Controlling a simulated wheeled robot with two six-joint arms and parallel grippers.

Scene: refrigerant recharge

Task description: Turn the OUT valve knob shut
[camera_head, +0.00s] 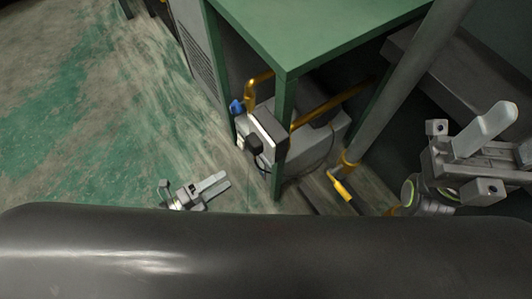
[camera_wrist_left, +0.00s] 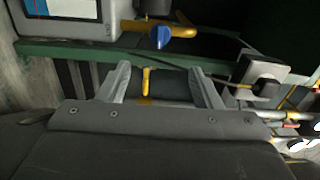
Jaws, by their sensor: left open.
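A blue knob (camera_head: 236,107) sits on yellow piping at the left side of the green-framed unit. It also shows in the left wrist view (camera_wrist_left: 160,37), beyond the fingers. A yellow handle (camera_head: 341,187) is on a pipe further right. I cannot read a label that tells which is the OUT valve knob. My left gripper (camera_head: 219,183) is low, in front of the unit and apart from the blue knob. Its two fingers are spread and empty in the left wrist view (camera_wrist_left: 161,88). My right gripper (camera_head: 487,133) is at the far right; its finger gap is unclear.
The green bench top (camera_head: 318,28) and its front leg (camera_head: 279,145) stand beside the valve area. A grey box with a black plug (camera_head: 254,144) is just below the blue knob. A thick grey pipe (camera_head: 403,80) slants at right. The floor at left is clear.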

